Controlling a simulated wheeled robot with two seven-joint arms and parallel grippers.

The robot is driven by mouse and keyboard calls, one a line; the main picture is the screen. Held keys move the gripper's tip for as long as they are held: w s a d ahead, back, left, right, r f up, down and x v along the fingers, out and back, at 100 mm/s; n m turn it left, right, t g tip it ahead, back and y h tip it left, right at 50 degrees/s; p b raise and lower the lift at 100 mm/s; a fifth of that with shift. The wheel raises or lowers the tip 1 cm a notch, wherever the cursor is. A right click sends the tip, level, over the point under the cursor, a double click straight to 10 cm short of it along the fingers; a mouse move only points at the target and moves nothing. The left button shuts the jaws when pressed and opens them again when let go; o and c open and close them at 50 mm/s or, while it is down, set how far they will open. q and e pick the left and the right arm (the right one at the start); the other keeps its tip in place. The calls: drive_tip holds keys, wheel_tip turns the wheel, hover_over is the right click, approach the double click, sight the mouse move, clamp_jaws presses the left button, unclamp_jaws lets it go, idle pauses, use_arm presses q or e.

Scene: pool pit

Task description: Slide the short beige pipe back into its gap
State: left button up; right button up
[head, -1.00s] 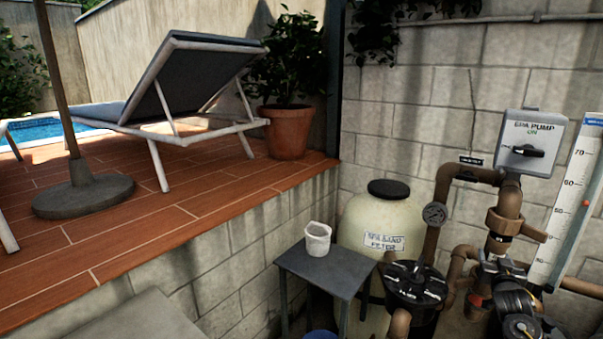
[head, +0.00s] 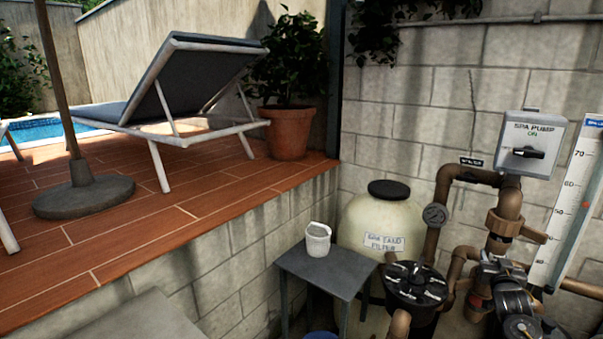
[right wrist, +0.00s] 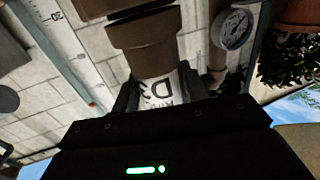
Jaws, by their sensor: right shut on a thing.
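My right gripper (right wrist: 157,92) is shut on the short beige pipe (right wrist: 156,88), which shows between its black fingers with dark lettering on it. Brown pipework with a wide collar (right wrist: 147,35) stands directly in line with the pipe's far end. I cannot tell whether they touch. In the head view the right gripper (head: 493,268) is a dark shape at the lower right, among the brown pipes below a collar (head: 515,226). The gap itself is hidden or too small to make out. My left gripper is not in view.
A pressure gauge (head: 435,214), a spa pump switch box (head: 530,145) and a tall white scale (head: 567,205) crowd the pipework.

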drive_tip(key=shift+r, duration=0.1)
drive_tip(key=shift+s+a+p, duration=0.3)
drive_tip(key=shift+s+p, duration=0.05)
drive_tip(key=shift+p, duration=0.3)
drive_tip(key=shift+a+p+v, duration=0.2)
drive_tip(key=shift+p+v, duration=0.75)
drive_tip(key=shift+v, duration=0.05)
drive_tip(key=shift+a+p+v, duration=0.25)
drive_tip(key=shift+p+v, duration=0.65)
drive_tip(key=shift+v, duration=0.1)
drive_tip(key=s+a+p, duration=0.4)
drive_tip(key=s+p, duration=0.1)
drive_tip(key=shift+s, duration=0.1)
drive_tip(key=shift+m+h, duration=0.3)
drive_tip(key=shift+h, duration=0.1)
drive_tip(key=b+x, duration=0.2)
drive_tip(key=x, duration=0.2)
drive_tip(key=shift+d, duration=0.25)
